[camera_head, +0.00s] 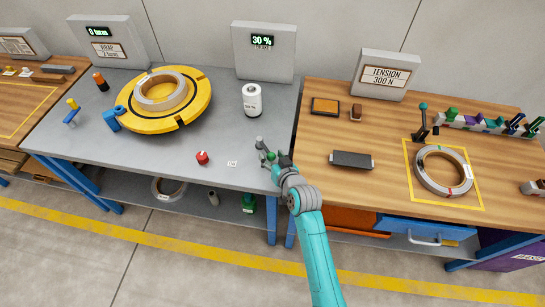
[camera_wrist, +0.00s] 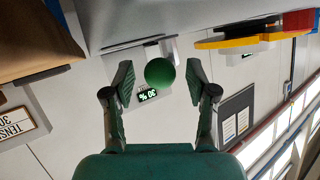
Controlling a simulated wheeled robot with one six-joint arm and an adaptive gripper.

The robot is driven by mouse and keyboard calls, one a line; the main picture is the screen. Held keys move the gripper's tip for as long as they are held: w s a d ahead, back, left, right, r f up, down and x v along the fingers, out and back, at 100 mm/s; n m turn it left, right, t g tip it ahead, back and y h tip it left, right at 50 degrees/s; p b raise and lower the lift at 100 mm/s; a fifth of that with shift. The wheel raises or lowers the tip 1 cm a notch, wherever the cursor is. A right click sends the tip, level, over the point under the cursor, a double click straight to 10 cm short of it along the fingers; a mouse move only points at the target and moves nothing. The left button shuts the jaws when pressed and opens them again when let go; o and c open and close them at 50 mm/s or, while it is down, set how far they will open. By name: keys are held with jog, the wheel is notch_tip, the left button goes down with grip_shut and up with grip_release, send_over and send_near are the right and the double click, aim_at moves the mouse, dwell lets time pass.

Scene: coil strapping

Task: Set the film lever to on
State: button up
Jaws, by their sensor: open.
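My gripper (camera_head: 270,153) is at the front right edge of the grey table (camera_head: 100,150). In the wrist view my gripper (camera_wrist: 160,78) is open, one finger on each side of a round green knob (camera_wrist: 160,71). The knob, apparently the film lever's end, shows in the gap between the fingers; I cannot tell whether they touch it. The lever's shaft and its position are hidden. A small white label (camera_head: 232,163) lies on the table left of my gripper, too small to read surely.
Behind stands a display (camera_head: 263,50) reading 30 %. A yellow turntable (camera_head: 165,120) with a coil (camera_head: 160,91), a white roll (camera_head: 252,99) and a red button (camera_head: 202,158) are on the grey table. The wooden table (camera_head: 320,135) to the right carries another lever (camera_head: 422,120) and coil (camera_head: 443,170).

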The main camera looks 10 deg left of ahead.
grip_shut()
jog(key=shift+s+a, duration=0.1)
jog(key=shift+a, duration=0.05)
jog(key=shift+s+a+m+t+h, duration=0.3)
jog(key=shift+a+m+h, duration=0.1)
jog(key=shift+m+h, duration=0.2)
jog(key=shift+s+a+m+t+h, duration=0.15)
jog(key=shift+a+m+t+h, duration=0.2)
jog(key=shift+m+h, duration=0.25)
jog(key=shift+s+a+r+m+t+h, duration=0.1)
jog(key=shift+s+a+m+t+h, duration=0.1)
jog(key=shift+a+m+h, duration=0.6)
jog(key=shift+s+a+m+t+h, duration=0.2)
jog(key=shift+a+m+h, duration=0.3)
jog(key=shift+m+h, duration=0.45)
jog(key=a+m+h, duration=0.1)
jog(key=h, duration=0.1)
jog(key=a+m+h, duration=0.2)
jog(key=shift+g+h, duration=0.25)
jog(key=shift+h, duration=0.1)
jog(key=shift+w+a+m+g+h, duration=0.15)
jog(key=shift+a+m+g+h, duration=0.15)
jog(key=shift+m+h, duration=0.4)
jog(key=shift+w+a+m+g+h, duration=0.1)
jog(key=shift+a+m+g+h, duration=0.2)
jog(key=shift+m+h, duration=0.35)
